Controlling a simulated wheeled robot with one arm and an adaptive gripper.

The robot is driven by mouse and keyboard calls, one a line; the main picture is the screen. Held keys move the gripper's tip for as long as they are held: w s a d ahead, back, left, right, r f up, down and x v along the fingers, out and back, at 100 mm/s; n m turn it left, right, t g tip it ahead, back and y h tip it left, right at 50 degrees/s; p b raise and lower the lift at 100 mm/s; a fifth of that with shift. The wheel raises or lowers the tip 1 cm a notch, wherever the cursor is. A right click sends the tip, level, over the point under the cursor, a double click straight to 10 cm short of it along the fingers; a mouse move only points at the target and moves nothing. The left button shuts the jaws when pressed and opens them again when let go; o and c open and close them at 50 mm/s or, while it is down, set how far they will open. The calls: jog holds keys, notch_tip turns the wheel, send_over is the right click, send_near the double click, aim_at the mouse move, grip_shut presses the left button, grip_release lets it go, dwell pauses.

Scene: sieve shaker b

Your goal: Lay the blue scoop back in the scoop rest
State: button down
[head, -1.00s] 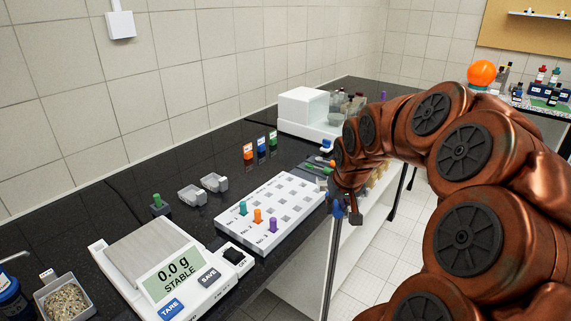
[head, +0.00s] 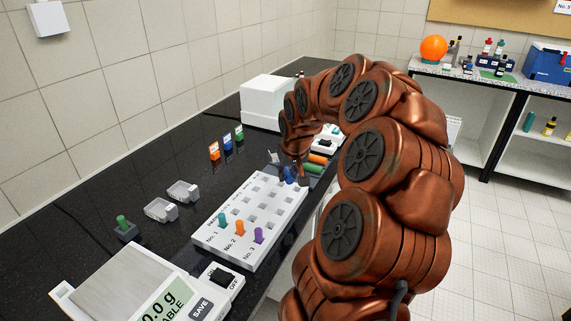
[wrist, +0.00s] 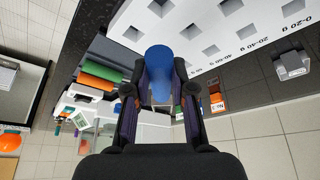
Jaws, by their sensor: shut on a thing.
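My gripper (head: 297,180) is shut on the blue scoop (head: 289,174), over the far end of the white board. In the wrist view the blue scoop (wrist: 158,64) sits between the two fingers of my gripper (wrist: 157,92); its far end is hidden. Just beyond the gripper, an orange handle (head: 318,159) and a green handle (head: 312,168) lie side by side, apparently in the scoop rest, which my arm partly hides. The orange handle (wrist: 97,82) and green handle (wrist: 103,71) show left of the fingers in the wrist view.
The white board (head: 228,228) has square holes and teal, orange and purple pegs. A balance (head: 115,290) stands in front. Small clear trays (head: 183,191), colored label cards (head: 227,145) and a white box (head: 268,102) stand along the black counter. Some counter between them is clear.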

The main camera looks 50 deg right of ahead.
jog(key=shift+w+d+f+p, duration=0.6)
jog(key=shift+w+d+p, duration=0.25)
jog(key=shift+w+d, duration=0.25)
jog(key=shift+w+d+f+p, duration=0.65)
jog(key=shift+w+d+p, duration=0.3)
jog(key=shift+w, duration=0.2)
jog(key=shift+w+d+f+p, duration=0.6)
jog(key=shift+w+d+p, duration=0.2)
jog(key=shift+w+d, duration=0.3)
jog(key=shift+f, duration=0.3)
jog(key=shift+f+b, duration=0.7)
jog(key=shift+b, duration=0.1)
jog(key=c, duration=1)
grip_release()
jog(key=shift+r, duration=0.15)
